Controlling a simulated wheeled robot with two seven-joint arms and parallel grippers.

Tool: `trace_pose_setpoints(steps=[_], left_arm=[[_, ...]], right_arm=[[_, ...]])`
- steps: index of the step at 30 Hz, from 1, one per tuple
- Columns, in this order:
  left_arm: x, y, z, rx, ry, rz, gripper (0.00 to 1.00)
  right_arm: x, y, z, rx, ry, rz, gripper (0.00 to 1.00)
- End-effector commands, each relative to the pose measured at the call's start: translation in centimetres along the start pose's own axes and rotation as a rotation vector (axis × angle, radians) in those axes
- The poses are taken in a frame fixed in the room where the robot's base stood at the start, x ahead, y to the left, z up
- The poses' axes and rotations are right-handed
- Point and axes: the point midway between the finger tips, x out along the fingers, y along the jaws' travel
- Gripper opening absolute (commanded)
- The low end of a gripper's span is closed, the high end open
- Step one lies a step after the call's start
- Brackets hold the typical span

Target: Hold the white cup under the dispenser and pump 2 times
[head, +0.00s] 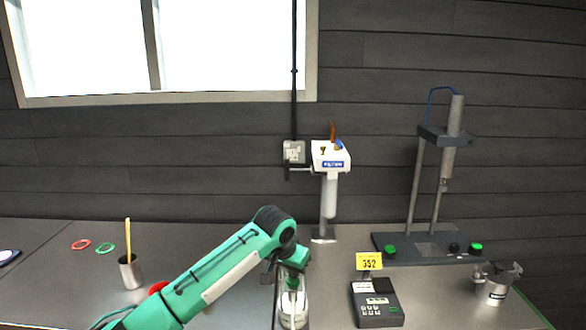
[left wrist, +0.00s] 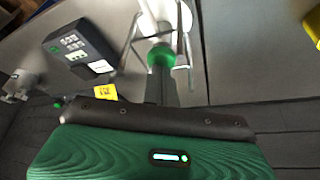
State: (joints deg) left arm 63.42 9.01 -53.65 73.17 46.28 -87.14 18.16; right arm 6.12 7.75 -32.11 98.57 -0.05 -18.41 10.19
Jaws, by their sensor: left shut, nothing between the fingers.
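Whether the fingers touch the container is also unclear. I cannot clearly make out a white cup. My right gripper is not in view.
A grey keypad device (head: 377,304) and yellow "352" sign (head: 369,261) stand right of the gripper. A metal pot (head: 494,284) and tall stand (head: 420,190) are farther right. A steel beaker (head: 130,272) holds a stick at left. A filter (head: 330,160) hangs behind.

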Motion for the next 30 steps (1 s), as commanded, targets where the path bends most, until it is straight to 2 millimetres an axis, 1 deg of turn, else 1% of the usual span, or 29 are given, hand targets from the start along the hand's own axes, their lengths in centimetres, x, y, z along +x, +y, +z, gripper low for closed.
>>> trace_pose_setpoints(steps=[7,16,20,30], left_arm=[[1.0,0.0,0.5,0.000,-0.005,0.001,0.00],[0.9,0.0,0.5,0.000,-0.006,0.000,0.00],[0.5,0.0,0.3,0.000,-0.005,0.000,0.00],[-1.3,0.1,-0.6,0.000,-0.002,0.001,0.00]], right_arm=[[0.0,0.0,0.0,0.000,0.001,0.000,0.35],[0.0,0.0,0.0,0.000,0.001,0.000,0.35],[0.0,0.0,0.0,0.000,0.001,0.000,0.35],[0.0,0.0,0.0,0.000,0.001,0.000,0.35]])
